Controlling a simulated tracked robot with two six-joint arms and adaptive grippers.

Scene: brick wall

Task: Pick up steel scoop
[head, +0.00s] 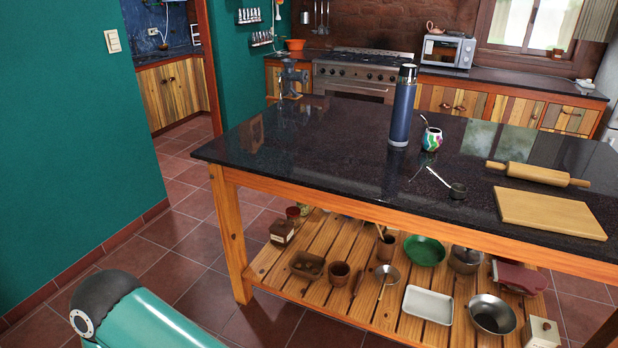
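A small steel scoop (457,191) with a dark round cup and a long thin handle lies on the dark, glossy table top (290,150) near its front edge. Its handle points back and to the left, toward the blue flask. On the slatted lower shelf, a second long-handled round metal utensil (387,273) lies among the bowls; I cannot tell whether it is a scoop or a strainer. Neither of my grippers shows in the head view.
A tall blue flask (403,105) and a colourful cup with a metal straw (432,139) stand behind the scoop. A rolling pin (538,174) and a wooden board (549,212) lie to its right. A grinder (289,78) stands at the far left corner. The table's left part is clear.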

